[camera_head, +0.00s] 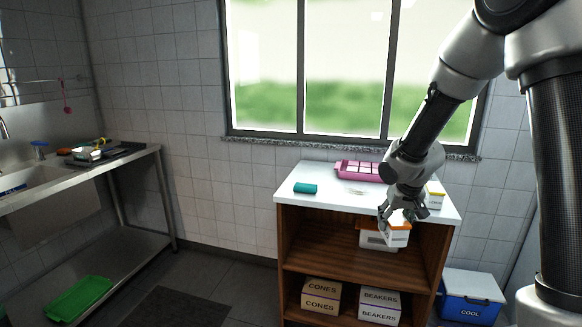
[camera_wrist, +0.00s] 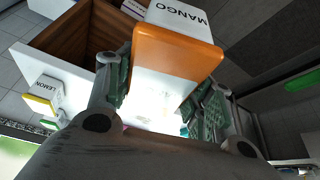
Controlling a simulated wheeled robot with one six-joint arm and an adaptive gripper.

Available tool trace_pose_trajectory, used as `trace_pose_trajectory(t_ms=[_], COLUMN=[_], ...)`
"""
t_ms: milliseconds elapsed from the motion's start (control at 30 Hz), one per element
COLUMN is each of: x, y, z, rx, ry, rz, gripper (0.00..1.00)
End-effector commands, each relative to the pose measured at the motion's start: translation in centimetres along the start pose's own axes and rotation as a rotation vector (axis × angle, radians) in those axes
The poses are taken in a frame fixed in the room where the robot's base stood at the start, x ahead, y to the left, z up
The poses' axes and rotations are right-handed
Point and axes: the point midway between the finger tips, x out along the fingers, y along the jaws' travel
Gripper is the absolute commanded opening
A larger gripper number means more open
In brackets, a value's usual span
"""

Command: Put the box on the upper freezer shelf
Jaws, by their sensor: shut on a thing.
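My gripper (camera_head: 402,213) is shut on a white box with an orange band, held in front of the wooden shelf unit just below its white top. In the wrist view the box (camera_wrist: 178,52) fills the space between the fingers (camera_wrist: 160,98), and its white face reads MANGO. The box (camera_head: 397,238) also shows below my gripper in the head view. I see no freezer or freezer shelf in either view.
The shelf unit's white top (camera_head: 325,205) holds a teal roll (camera_head: 305,188), a pink tray (camera_head: 358,170) and a LEMON box (camera_wrist: 44,96). A blue cooler (camera_head: 468,300) stands right.

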Motion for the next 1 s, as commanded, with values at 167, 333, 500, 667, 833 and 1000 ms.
trace_pose_trajectory(t_ms=[167, 333, 500, 667, 833, 1000], x=[1.1, 2.5, 3.9, 4.9, 5.0, 2.5], y=[0.3, 0.4, 0.1, -0.2, -0.3, 0.1], z=[-0.2, -0.4, -0.4, -0.1, -0.2, -3.1], rx=[-0.001, -0.001, -0.002, -0.001, 0.000, 0.081], ry=[0.000, 0.000, -0.004, -0.011, -0.011, 0.009], rz=[0.008, 0.010, 0.002, -0.010, -0.012, 0.041], gripper=[0.19, 0.19, 0.19, 0.19, 0.19, 0.19])
